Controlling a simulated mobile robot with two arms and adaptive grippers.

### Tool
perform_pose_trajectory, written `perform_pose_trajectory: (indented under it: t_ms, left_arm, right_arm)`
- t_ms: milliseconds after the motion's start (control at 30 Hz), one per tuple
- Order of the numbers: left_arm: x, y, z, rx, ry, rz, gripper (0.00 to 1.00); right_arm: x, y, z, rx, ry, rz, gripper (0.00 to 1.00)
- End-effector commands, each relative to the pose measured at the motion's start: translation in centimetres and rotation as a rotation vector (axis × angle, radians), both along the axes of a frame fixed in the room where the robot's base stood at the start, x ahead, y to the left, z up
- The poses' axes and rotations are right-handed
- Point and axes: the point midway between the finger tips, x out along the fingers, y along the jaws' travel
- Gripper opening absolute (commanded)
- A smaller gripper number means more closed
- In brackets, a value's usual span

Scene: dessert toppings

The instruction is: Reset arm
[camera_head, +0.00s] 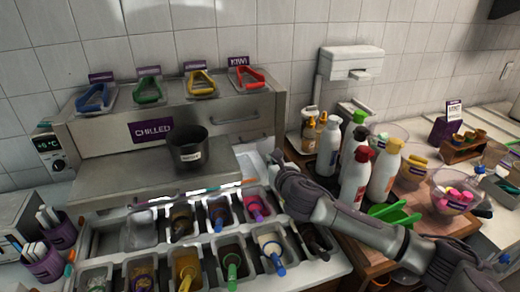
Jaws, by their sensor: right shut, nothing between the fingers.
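My right arm comes in from the lower right, and its gripper (272,157) is over the right end of the topping counter, beside the steel chilled unit. The gripper is shut and empty, with its fingers small and partly blurred against the counter. My left gripper is not in view.
Topping bins (232,258) with coloured-handled utensils lie below the arm. A black pot (187,149) stands on the steel lid (110,177). Several bottles (384,170), green scoops (394,214) and a bowl (453,190) crowd the right side close to my arm.

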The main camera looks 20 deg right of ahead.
Motion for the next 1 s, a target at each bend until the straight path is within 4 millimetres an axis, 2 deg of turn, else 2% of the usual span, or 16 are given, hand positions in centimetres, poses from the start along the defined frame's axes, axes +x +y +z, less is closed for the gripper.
perform_pose_trajectory:
  t_ms: [133, 267, 367, 400, 467, 600, 700, 800, 1000]
  left_arm:
    - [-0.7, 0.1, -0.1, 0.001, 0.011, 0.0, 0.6]
    - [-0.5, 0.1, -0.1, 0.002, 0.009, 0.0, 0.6]
    - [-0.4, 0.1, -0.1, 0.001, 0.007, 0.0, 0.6]
    - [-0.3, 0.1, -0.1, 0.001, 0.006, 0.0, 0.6]
    - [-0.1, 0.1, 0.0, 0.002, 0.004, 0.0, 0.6]
    - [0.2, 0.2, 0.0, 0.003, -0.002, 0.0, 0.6]
    - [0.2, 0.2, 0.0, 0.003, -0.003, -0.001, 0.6]
    - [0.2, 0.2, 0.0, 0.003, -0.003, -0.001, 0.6]
    - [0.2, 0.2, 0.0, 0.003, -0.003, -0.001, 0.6]
  right_arm:
    - [-0.6, 0.5, -0.5, 0.039, 0.013, -0.004, 0.0]
    - [-3.4, 2.4, -3.5, 0.276, 0.094, -0.059, 0.0]
    - [-7.4, 4.3, -6.8, 0.604, 0.202, -0.175, 0.0]
    - [-9.4, 4.8, -8.1, 0.751, 0.25, -0.243, 0.0]
    - [-12.3, 5.3, -9.9, 0.97, 0.317, -0.363, 0.0]
    - [-19.7, 5.3, -13.7, 1.436, 0.437, -0.717, 0.0]
    - [-24.6, 4.6, -15.5, 1.696, 0.466, -0.993, 0.0]
    - [-28.5, 3.8, -16.7, 1.869, 0.454, -1.224, 0.0]
    - [-34.6, 2.4, -18.0, 2.08, 0.372, -1.599, 0.0]
